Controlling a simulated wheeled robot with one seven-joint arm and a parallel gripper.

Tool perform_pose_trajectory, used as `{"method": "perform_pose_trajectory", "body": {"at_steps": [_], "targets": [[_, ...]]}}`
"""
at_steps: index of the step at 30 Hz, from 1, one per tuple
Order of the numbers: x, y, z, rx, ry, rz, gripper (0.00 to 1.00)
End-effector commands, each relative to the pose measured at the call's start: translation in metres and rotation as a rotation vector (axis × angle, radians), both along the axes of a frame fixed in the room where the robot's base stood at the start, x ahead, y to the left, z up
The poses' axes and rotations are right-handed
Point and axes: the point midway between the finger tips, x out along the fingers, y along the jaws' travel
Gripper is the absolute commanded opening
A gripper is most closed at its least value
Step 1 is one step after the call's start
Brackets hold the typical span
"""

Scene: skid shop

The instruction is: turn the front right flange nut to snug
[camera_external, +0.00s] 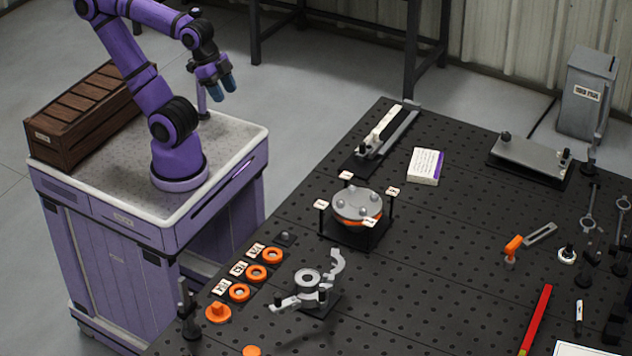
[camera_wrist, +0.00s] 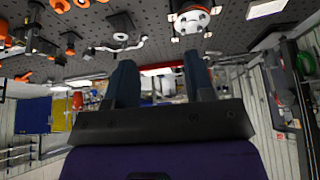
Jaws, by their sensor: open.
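The round grey flange (camera_external: 352,203) sits on an orange ring in a black four-post stand (camera_external: 345,234) on the perforated table. Several rounded grey nuts stand on its top, and small white tags mark the posts. The tag text is too small to read, so I cannot tell which nut is the front right one. The flange also shows at the top of the wrist view (camera_wrist: 191,21). My gripper (camera_external: 224,88) is raised above my base, to the upper left of the flange and well apart from it. Its two blue fingers (camera_wrist: 161,80) are apart with nothing between them.
Orange rings (camera_external: 257,274) with tags lie left of a grey hooked clamp (camera_external: 308,282). A white box (camera_external: 426,166) and a slide fixture (camera_external: 384,140) lie behind the flange. A red bar (camera_external: 535,320) lies at front right. The table right of the flange is mostly clear.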

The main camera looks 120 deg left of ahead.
Motion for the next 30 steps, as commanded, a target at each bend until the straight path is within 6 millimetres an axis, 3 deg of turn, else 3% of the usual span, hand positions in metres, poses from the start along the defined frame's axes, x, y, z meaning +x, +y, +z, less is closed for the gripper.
{"method": "perform_pose_trajectory", "body": {"at_steps": [7, 17, 23, 30], "targets": [[0.027, 0.002, 0.003, -0.012, 0.04, 0.038, 0.49], [0.114, 0.012, -0.006, -0.047, 0.152, 0.16, 0.49], [0.169, 0.021, -0.026, -0.066, 0.22, 0.236, 0.49], [0.232, 0.033, -0.065, -0.088, 0.299, 0.329, 0.49]]}}
